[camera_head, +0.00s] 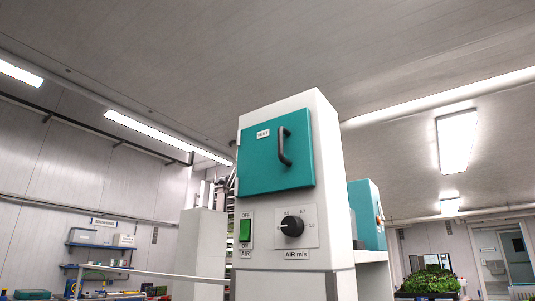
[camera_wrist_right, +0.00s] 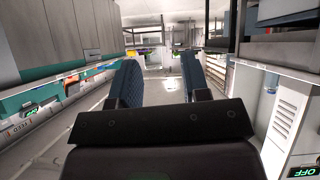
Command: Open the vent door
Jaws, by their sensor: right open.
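The vent door (camera_head: 262,165) is a teal square panel on the upper front of a white cabinet (camera_head: 288,258), in the head view. It looks shut, flush with the cabinet front. A black bar handle (camera_head: 284,147) stands upright on its right half, beside a small white label. My right gripper (camera_wrist_right: 162,80) shows in the right wrist view, with its two dark blue fingers apart and nothing between them. The door is not in that view. Neither gripper shows in the head view.
Below the door are a green switch (camera_head: 245,230) and a black dial (camera_head: 292,225). A teal box (camera_head: 366,212) stands behind on the right, with leafy green plants (camera_head: 430,282) farther off.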

